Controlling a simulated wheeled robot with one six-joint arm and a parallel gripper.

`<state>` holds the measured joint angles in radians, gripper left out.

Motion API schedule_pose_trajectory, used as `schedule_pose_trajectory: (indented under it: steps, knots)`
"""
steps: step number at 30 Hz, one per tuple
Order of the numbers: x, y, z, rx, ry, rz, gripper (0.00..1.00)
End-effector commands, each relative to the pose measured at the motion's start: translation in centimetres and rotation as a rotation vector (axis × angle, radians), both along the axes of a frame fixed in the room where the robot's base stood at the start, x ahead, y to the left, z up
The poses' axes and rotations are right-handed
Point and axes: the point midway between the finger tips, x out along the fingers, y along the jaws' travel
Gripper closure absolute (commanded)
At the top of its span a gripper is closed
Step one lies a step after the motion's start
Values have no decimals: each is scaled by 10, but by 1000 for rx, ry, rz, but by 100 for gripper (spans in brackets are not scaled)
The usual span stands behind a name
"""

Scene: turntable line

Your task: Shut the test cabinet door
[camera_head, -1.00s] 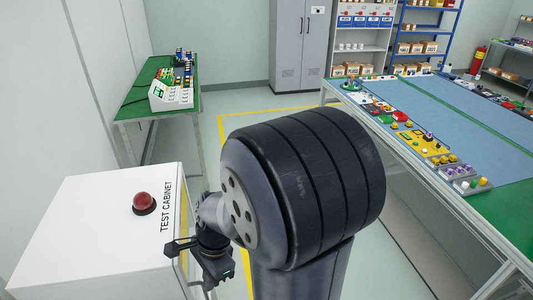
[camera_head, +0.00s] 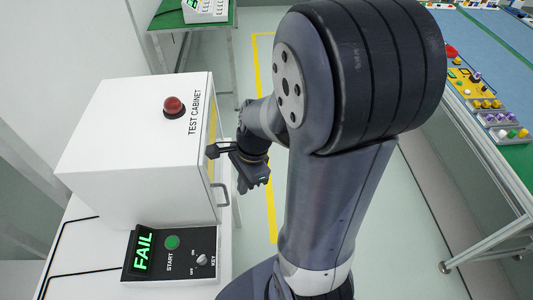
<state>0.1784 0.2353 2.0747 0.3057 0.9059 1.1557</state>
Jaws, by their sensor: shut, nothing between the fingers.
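The test cabinet (camera_head: 130,130) is a white box at left, with its name in black letters and a red button (camera_head: 174,106) on top. Its door (camera_head: 212,135) is on the right side and shows as a narrow strip with a yellowish pane, seen nearly edge-on. A grey door handle (camera_head: 222,194) sticks out near its front end. I cannot tell if a small gap stays open at the door. My gripper (camera_head: 213,151) is shut and empty, its fingertips pointing left at the door's upper part, behind the handle. Whether they touch it is unclear.
A black panel (camera_head: 187,240) before the cabinet reads FAIL in green and has a START button and key switch. My arm covers the middle of the view. A green bench (camera_head: 503,165) with parts stands at right. Pale floor lies between.

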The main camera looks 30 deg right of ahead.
Motion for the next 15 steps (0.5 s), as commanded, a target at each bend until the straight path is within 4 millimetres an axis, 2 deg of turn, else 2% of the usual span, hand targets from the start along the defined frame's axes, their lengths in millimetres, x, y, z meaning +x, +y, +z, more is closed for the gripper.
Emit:
schedule_pose_trajectory:
  steps: [15]
  knots:
    - [-12,-18,82,-1,0,1,100]
